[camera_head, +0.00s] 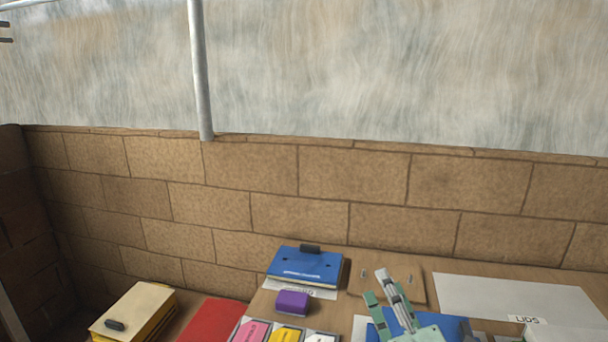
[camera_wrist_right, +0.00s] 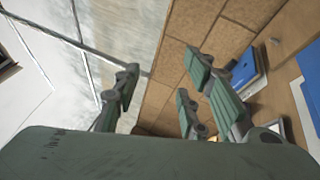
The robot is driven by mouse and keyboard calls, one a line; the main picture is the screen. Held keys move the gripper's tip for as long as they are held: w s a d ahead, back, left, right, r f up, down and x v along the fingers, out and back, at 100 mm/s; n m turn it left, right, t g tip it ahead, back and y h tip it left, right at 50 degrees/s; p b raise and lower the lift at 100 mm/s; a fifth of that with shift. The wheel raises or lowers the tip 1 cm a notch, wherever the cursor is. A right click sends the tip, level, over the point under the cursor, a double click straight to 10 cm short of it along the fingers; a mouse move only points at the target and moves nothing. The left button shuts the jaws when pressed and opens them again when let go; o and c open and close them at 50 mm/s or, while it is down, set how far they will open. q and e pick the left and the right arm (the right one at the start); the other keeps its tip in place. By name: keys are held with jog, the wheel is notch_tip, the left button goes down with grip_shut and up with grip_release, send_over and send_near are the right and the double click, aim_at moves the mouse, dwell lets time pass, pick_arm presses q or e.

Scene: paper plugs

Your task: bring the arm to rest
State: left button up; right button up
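My right gripper (camera_head: 392,302) shows at the lower right of the head view, over the table. In the right wrist view its green-padded fingers (camera_wrist_right: 160,90) are spread wide apart, with nothing between them. The fingers there stand against the wall and the blurred window-like panel. My left gripper is not in view. My right arm behind the hand is mostly hidden below the lower edge of the head view.
The table holds a blue case (camera_head: 305,267), a purple block (camera_head: 292,302), a tray with coloured cards (camera_head: 254,331), a red mat (camera_head: 212,322) and a white sheet (camera_head: 490,296) near a "LIDS" label. A cream box (camera_head: 133,310) stands left. A brick wall (camera_head: 250,180) closes the back.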

jog(key=s+d+f+m+g+h, duration=0.3)
jog(key=s+d+f+m+g, duration=0.1)
jog(key=f+m, duration=0.4)
jog(key=s+d+f+m+g+h, duration=0.25)
jog(key=s+f+m, duration=0.2)
jog(key=f, duration=0.55)
jog(key=s+a+f+m+g+y, duration=0.1)
jog(key=s+f+m+g, duration=0.35)
jog(key=s+f, duration=0.4)
jog(key=s+f+m+g+y, duration=0.1)
jog(key=s+f+m+g, duration=0.4)
jog(key=s, duration=0.7)
notch_tip(320, 180, down, 26)
jog(key=s+n+g, duration=0.1)
jog(key=s+g, duration=0.1)
jog(key=s+d+f+g, duration=0.1)
jog(key=s+d+f, duration=0.2)
jog(key=s+f, duration=1.2)
jog(key=shift+s, duration=0.8)
jog(key=shift+r+h, duration=0.1)
jog(key=shift+h, duration=0.15)
